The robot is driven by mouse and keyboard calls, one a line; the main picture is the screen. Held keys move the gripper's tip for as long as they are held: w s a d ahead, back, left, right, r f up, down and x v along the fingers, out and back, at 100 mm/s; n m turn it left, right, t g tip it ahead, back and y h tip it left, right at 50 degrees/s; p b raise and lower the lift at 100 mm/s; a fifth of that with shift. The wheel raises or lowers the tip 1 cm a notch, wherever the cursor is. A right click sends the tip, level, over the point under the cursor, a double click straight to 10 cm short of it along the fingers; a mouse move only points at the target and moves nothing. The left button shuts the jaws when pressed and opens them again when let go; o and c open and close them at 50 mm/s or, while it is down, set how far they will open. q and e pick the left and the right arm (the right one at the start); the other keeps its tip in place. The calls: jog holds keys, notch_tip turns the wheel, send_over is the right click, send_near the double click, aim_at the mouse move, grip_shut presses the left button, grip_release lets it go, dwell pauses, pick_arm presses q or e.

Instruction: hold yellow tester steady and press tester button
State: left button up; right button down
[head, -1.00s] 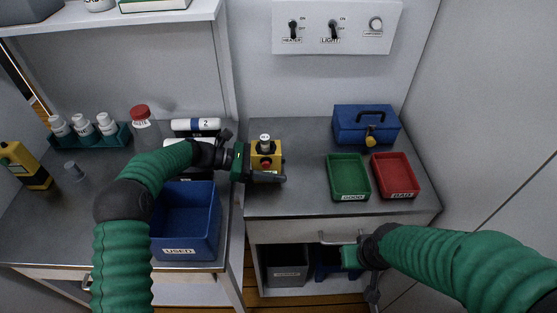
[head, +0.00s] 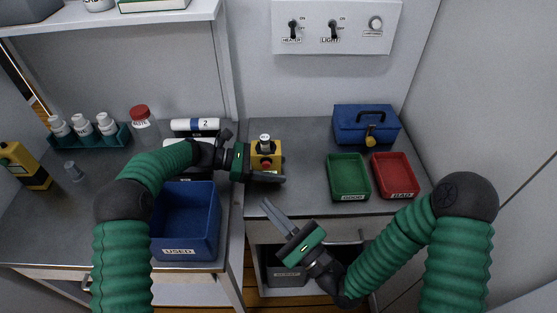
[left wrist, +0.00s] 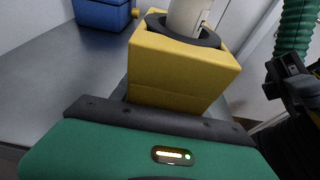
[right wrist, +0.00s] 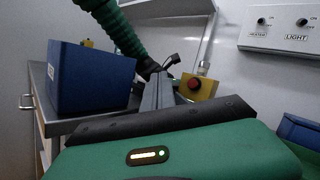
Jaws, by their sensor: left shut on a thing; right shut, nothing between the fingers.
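The yellow tester (head: 277,160) stands on the grey counter with its red button (head: 265,166) on the front face and a white bottle (head: 264,142) upright in its top. My left gripper (head: 276,177) is shut on the tester from the left and hides its lower part. The tester and the white bottle (left wrist: 187,15) are close in the left wrist view. My right gripper (head: 272,209) is shut and empty, in front of the tester and lower, near the counter's front edge. In the right wrist view the red button (right wrist: 195,84) on the tester (right wrist: 206,93) lies just right of the fingertips.
A green tray (head: 348,194) and a red tray (head: 394,192) are right of the tester. A blue toolbox (head: 350,125) stands behind them. A blue bin (head: 185,253) labelled USED stands to the left. The wall switch panel (head: 352,45) is above. The counter between tester and green tray is clear.

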jog(key=w, duration=0.8)
jog(key=shift+w, duration=0.35)
dwell(1.5)
jog(key=shift+w+r, duration=0.1)
jog(key=shift+w, duration=0.45)
dwell(0.4)
jog(key=shift+s, duration=0.6)
jog(key=s, duration=0.6)
